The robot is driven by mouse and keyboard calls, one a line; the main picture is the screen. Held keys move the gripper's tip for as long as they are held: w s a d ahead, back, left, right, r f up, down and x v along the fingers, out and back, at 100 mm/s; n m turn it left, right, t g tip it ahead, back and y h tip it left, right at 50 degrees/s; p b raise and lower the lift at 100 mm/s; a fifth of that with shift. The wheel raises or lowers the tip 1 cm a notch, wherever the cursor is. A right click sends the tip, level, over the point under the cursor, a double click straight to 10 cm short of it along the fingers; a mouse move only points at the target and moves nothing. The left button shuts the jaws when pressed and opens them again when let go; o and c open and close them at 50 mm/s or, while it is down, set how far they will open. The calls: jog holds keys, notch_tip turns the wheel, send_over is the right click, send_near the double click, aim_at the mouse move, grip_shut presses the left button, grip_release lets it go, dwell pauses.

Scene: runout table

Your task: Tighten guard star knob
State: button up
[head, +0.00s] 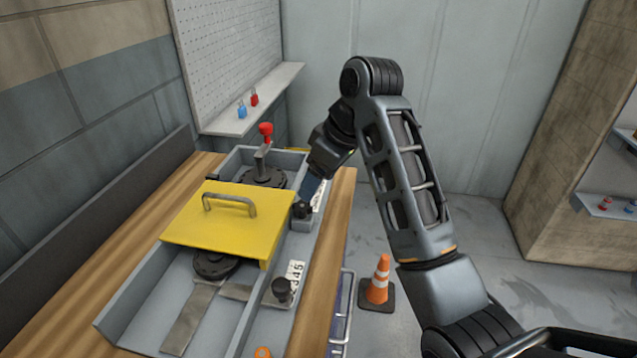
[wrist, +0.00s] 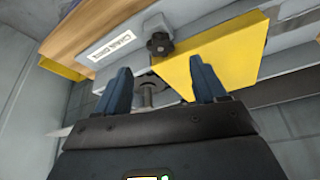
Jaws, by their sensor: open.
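A yellow guard plate (head: 225,222) with a grey handle (head: 229,203) covers the middle of the grey machine trough. A black star knob (head: 302,210) sits at the guard's right edge. In the wrist view the star knob (wrist: 160,44) is beside the yellow guard (wrist: 225,60), past the fingertips. My gripper (head: 312,190) is just above this knob in the head view, and its fingers partly hide that area. In the wrist view my gripper (wrist: 160,78) is open. A grey post with a round end (wrist: 149,92) shows between the fingers; I cannot tell whether it touches them.
A second black knob (head: 282,288) stands nearer, beside a number label. A red-topped lever (head: 265,135) rises behind the guard. Red and blue padlocks (head: 248,105) sit on a shelf. An orange cone (head: 379,281) stands on the floor, right of the wooden table (head: 320,270).

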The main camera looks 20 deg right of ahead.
aim_at(308, 206)
jog(key=d+f+n+t+y+b, duration=0.2)
jog(key=d+f+n+y+b, duration=0.35)
jog(key=y+b, duration=0.5)
jog(key=shift+h, duration=0.45)
jog(key=shift+x, duration=3.4)
jog(key=shift+s+f, duration=0.15)
jog(key=c, duration=1.1)
